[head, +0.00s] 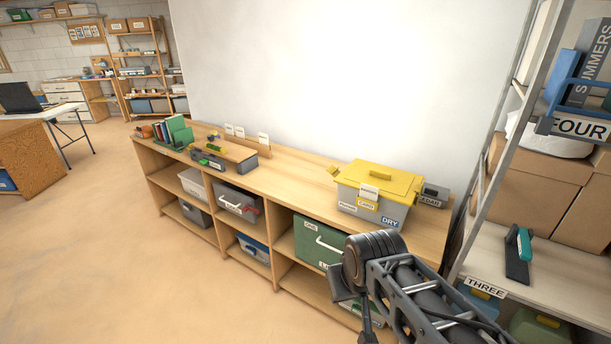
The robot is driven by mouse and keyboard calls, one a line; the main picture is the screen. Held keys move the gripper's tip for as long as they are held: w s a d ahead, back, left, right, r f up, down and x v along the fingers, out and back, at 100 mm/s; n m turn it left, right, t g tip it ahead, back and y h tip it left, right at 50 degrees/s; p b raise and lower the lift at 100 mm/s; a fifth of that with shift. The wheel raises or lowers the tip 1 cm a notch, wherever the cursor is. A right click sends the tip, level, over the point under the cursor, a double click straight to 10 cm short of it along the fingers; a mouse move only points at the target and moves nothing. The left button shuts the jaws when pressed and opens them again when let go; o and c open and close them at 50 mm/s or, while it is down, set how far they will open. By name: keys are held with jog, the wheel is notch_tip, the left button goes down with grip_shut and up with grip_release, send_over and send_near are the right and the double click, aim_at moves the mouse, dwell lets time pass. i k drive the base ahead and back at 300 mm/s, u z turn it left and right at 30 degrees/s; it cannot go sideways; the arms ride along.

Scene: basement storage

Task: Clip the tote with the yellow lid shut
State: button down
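The tote with the yellow lid (400,178) stands on the right part of the wooden bench top. Its body (345,198) is grey, with small labels on the front, one reading DRY. The yellow lid lies on top, with a raised yellow handle. A pale tab (369,190) stands out at the front edge above a yellow piece; I cannot tell whether this clip is fastened. My arm reaches in from the lower right, in front of the bench. Its dark end, my gripper (364,318), is low before the shelves and apart from the tote. Its fingers are not clear.
A small grey box (433,195) sits right beside the tote. A metal rack (520,268) stands close on the right. The floor at left is clear.

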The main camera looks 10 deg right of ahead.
aim_at(338, 173)
jog(key=u, duration=0.6)
jog(key=i, duration=0.8)
jog(key=u, duration=0.55)
jog(key=i, duration=1.7)
jog(key=z, duration=1.45)
jog(key=i, duration=0.6)
jog(key=z, duration=0.65)
